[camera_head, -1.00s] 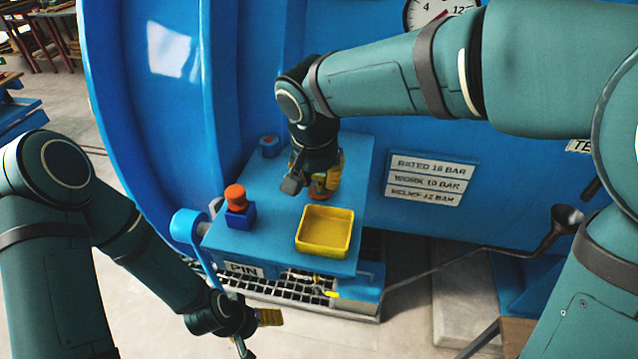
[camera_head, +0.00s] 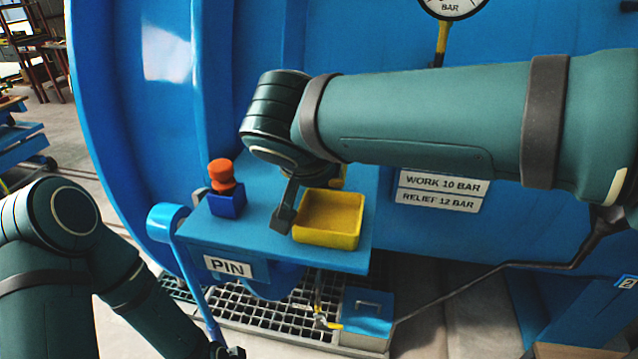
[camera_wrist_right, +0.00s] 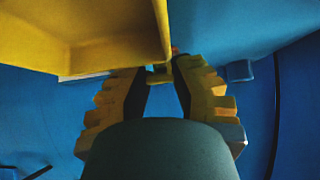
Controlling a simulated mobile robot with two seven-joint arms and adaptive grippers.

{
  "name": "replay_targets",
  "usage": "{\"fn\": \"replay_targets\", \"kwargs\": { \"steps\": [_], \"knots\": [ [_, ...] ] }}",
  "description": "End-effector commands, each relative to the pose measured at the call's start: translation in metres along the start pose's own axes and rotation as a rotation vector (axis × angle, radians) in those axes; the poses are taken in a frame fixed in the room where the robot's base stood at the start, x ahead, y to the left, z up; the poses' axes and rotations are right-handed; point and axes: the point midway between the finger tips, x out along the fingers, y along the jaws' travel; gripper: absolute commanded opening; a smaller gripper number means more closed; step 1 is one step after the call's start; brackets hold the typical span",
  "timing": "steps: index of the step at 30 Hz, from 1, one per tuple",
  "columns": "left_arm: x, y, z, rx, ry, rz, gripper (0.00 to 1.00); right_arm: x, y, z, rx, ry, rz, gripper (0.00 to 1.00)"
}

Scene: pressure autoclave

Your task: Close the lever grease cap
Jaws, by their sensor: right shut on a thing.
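A blue lever (camera_head: 196,289) hangs from a rounded blue hub (camera_head: 165,219) at the left end of the shelf. I cannot make out for certain which part is the grease cap, nor whether it is open.
An orange knob (camera_head: 222,175) on a blue block (camera_head: 227,204) stands on the blue shelf (camera_head: 240,236), left of the tray. A PIN label (camera_head: 228,267) is on the shelf front. A grating (camera_head: 270,318) lies below. A long dark handle (camera_head: 500,266) extends at right.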

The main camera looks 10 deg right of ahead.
Motion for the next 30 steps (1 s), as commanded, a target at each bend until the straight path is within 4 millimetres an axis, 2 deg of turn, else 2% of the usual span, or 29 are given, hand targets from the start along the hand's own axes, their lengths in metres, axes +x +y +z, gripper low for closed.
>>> {"fn": "replay_targets", "kwargs": {
  "steps": [4, 17, 18, 20, 21, 30],
  "knots": [
    [0.0062, -0.0023, -0.0007, 0.0, 0.003, 0.0, 0.82, 0.0022, 0.0004, 0.0021, -0.001, 0.015, 0.002, 0.0],
    [0.0066, -0.0024, -0.001, 0.0, 0.004, 0.0, 0.82, 0.0013, 0.0006, 0.0011, 0.0, 0.022, 0.002, 0.0],
    [0.0066, -0.0024, -0.0009, 0.0, 0.004, 0.0, 0.82, 0.0013, 0.0006, 0.001, 0.0, 0.022, 0.002, 0.3],
    [0.0066, -0.0024, -0.0009, 0.0, 0.004, 0.0, 0.82, 0.0013, 0.0006, 0.001, 0.0, 0.022, 0.002, 0.51],
    [0.0066, -0.0024, -0.0009, 0.0, 0.004, 0.0, 0.82, 0.0012, 0.0005, 0.0009, 0.0, 0.022, 0.002, 0.57],
    [0.0066, -0.0024, -0.0008, 0.0, 0.004, 0.0, 0.82, -0.0002, 0.0002, 0.0007, 0.0, 0.023, 0.0, 0.57]
  ]
}}
